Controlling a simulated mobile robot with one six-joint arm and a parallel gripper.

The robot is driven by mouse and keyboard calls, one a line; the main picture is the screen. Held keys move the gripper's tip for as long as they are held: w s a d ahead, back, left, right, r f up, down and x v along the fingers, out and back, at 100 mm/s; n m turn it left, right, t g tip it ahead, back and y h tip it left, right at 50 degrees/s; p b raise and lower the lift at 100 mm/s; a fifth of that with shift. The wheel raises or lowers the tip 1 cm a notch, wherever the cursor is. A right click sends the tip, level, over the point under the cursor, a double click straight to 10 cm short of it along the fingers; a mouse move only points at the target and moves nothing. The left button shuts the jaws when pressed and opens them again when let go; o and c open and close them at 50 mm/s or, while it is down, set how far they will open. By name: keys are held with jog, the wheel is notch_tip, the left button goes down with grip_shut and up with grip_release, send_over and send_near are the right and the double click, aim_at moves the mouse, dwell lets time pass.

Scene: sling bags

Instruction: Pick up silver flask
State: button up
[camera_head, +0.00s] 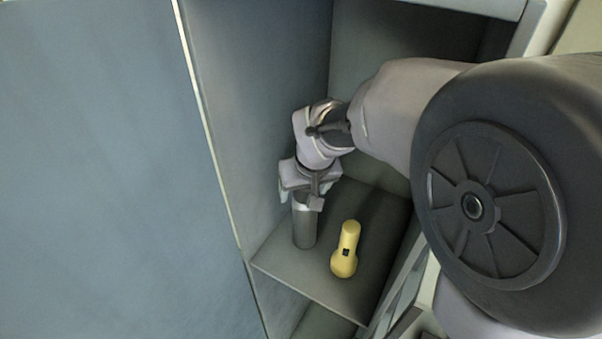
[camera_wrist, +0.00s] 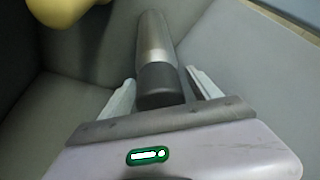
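The silver flask (camera_head: 304,225) stands upright on a grey shelf inside an open cabinet, near the left wall. In the wrist view the flask (camera_wrist: 153,45) shows its silver body and dark cap, the cap end nearest my gripper. My gripper (camera_head: 301,200) is at the flask's top, with one finger on each side. In the wrist view the fingers of my gripper (camera_wrist: 160,90) stand apart with the dark cap between them. A gap shows on both sides of the cap, so the gripper is open around it. The flask's top is partly hidden in the head view.
A yellow flashlight (camera_head: 345,250) stands on the shelf (camera_head: 335,287) to the right of the flask; it also shows at the top left of the wrist view (camera_wrist: 75,8). The cabinet's left wall (camera_head: 255,110) is close beside the flask. The shelf's front edge is bare.

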grip_shut()
